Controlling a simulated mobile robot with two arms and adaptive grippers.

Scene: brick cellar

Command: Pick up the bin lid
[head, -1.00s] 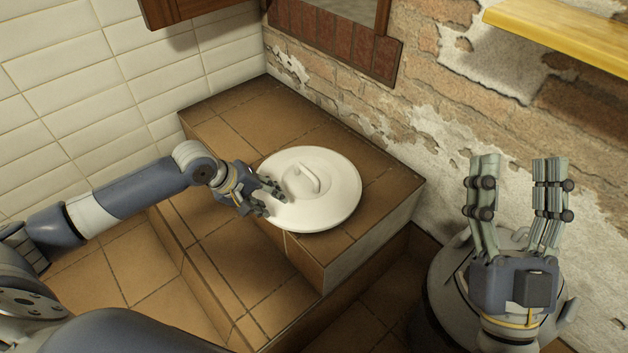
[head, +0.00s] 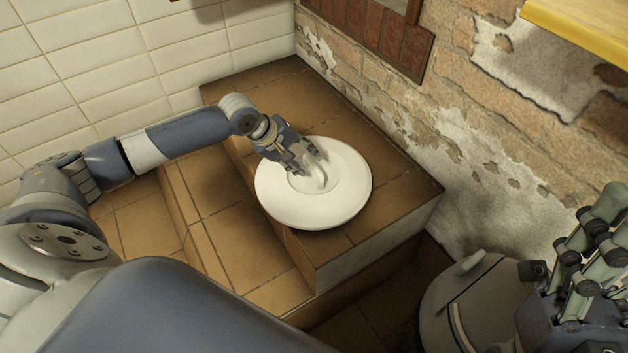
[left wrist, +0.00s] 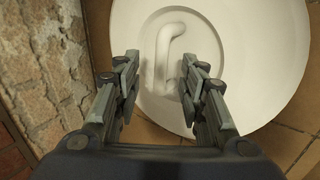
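The bin lid (head: 347,203) is a round white disc with a raised curved handle (head: 323,183). It lies flat on the brown tiled step (head: 390,212). My left gripper (head: 313,171) is over the lid at its handle. In the left wrist view, the lid (left wrist: 245,60) fills much of the picture. The open fingers of my left gripper (left wrist: 159,64) are on either side of the handle (left wrist: 172,38), with a gap on both sides. My right gripper (head: 592,255) is at the lower right, empty, seen from the side and partly cut off by the picture edge.
A white tiled wall (head: 120,60) stands behind on the left, and a worn brick wall (head: 480,150) on the right. A yellow shelf (head: 585,28) juts out at the upper right. A lower tiled step (head: 240,240) is in front of the lid's step.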

